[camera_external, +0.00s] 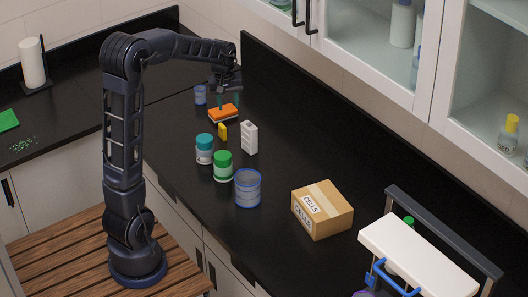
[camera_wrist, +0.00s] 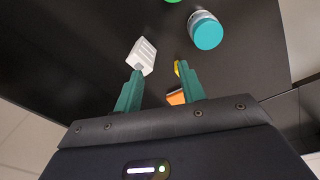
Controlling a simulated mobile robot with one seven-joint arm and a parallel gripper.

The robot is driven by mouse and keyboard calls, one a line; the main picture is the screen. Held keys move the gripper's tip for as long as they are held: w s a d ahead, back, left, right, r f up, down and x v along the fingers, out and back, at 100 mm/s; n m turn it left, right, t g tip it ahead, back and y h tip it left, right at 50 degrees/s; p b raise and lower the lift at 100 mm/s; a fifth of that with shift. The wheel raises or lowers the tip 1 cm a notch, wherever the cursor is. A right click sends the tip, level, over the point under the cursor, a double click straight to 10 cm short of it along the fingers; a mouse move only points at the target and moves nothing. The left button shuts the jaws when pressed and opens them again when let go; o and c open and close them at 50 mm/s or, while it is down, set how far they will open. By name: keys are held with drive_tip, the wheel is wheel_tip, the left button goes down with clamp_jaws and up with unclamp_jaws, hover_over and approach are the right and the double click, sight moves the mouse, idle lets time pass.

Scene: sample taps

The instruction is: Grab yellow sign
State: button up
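The yellow sign (camera_external: 222,131) is a small upright piece on the black counter, just in front of an orange block. In the wrist view a sliver of the yellow sign (camera_wrist: 177,68) shows beside the tip of the right finger, which partly hides it. My gripper (camera_external: 229,101) points down above the orange block, behind the sign. In the wrist view my gripper (camera_wrist: 160,73) has its two teal fingers wide apart, with nothing held between them.
The orange block (camera_external: 223,113) lies behind the sign, and a white rack-like block (camera_external: 249,138) stands to its right. A teal-lidded jar (camera_external: 204,149), a green-lidded jar (camera_external: 223,166) and a blue mesh cup (camera_external: 248,188) stand nearer. A cardboard box (camera_external: 323,210) sits farther right.

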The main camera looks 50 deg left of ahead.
sight(222, 125)
drive_tip(key=w+a+f+n, duration=0.1)
drive_tip(key=w+a+f, duration=0.1)
drive_tip(key=a+f, duration=0.1)
drive_tip(key=w+a+f+n+g, duration=0.1)
drive_tip(key=a+f+n, duration=0.1)
drive_tip(key=a+f, duration=0.2)
drive_tip(key=w+a+f+n, duration=0.1)
drive_tip(key=w+a+f, duration=0.1)
drive_tip(key=a+f, duration=0.2)
drive_tip(key=shift+w+a+f+n, duration=0.1)
drive_tip(key=shift+w+a+n, duration=0.1)
drive_tip(key=shift+a, duration=0.4)
drive_tip(key=shift+w+a+f+n, duration=0.1)
drive_tip(key=shift+w+a+n, duration=0.1)
drive_tip(key=shift+a, duration=0.4)
drive_tip(key=shift+s+f, duration=0.15)
drive_tip(key=shift+f, duration=5.25)
clamp_jaws()
